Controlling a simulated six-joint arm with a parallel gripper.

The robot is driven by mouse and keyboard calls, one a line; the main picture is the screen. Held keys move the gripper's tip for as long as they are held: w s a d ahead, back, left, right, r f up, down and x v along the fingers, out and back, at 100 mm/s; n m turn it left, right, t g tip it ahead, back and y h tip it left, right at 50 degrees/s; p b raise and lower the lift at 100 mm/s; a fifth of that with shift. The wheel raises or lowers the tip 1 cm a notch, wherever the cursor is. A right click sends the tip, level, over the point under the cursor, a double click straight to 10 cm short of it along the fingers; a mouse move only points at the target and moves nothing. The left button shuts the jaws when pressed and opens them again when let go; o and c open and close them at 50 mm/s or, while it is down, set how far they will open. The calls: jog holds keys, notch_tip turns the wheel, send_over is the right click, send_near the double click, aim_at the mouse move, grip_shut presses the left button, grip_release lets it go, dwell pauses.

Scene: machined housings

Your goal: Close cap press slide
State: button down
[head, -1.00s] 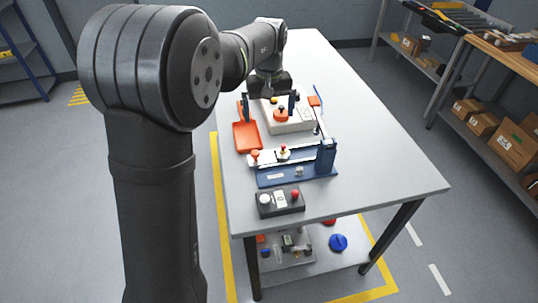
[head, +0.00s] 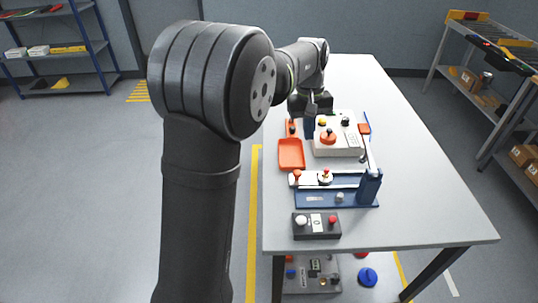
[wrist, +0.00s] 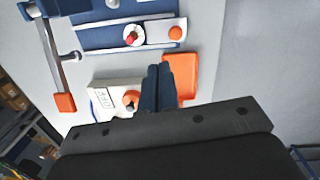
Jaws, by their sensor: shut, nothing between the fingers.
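The blue cap press (head: 335,199) stands across the table, its upright column (head: 370,188) at the right end. Its white slide (head: 310,180) sits at the left, outer end of the rails, away from the column. The slide has an orange knob (head: 297,176) and carries a small round part (head: 325,176) with a red and yellow top. In the wrist view the slide knob (wrist: 175,33) is ahead of my fingers. My gripper (head: 311,109) is shut and empty, behind the press, beside a white box (head: 350,148). The wrist view shows its blue fingers (wrist: 158,85) together.
The white box has its own orange knob (head: 328,138). An orange tray (head: 291,154) lies left of it. The press lever's orange grip (head: 364,129) is behind the column. A dark button box (head: 316,225) stands in front. The right tabletop is clear.

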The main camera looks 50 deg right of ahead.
aim_at(321, 173)
jog(key=w+a+f+n+g+h, duration=0.25)
jog(key=w+a+f+n, duration=0.2)
jog(key=w+n, duration=0.25)
jog(key=w+a+f+n+g+h, duration=0.2)
jog(key=w+a+f+n+g, duration=0.1)
jog(key=w+a+n+g, duration=0.25)
jog(key=shift+n+t, duration=0.35)
jog(key=shift+t, duration=0.35)
jog(key=x, duration=0.6)
jog(key=w+x, duration=0.1)
jog(key=x, duration=0.1)
jog(key=shift+s+d+f, duration=0.2)
jog(key=shift+d+f, duration=0.3)
jog(key=shift+f, duration=0.1)
jog(key=s, duration=0.1)
jog(key=s+d, duration=0.1)
jog(key=shift+s+d, duration=0.35)
jog(key=shift+s, duration=0.05)
jog(key=shift+s+d, duration=0.2)
jog(key=shift+s, duration=0.15)
jog(key=s+d, duration=0.8)
jog(key=shift+s+d, duration=0.2)
jog(key=shift+s, duration=0.05)
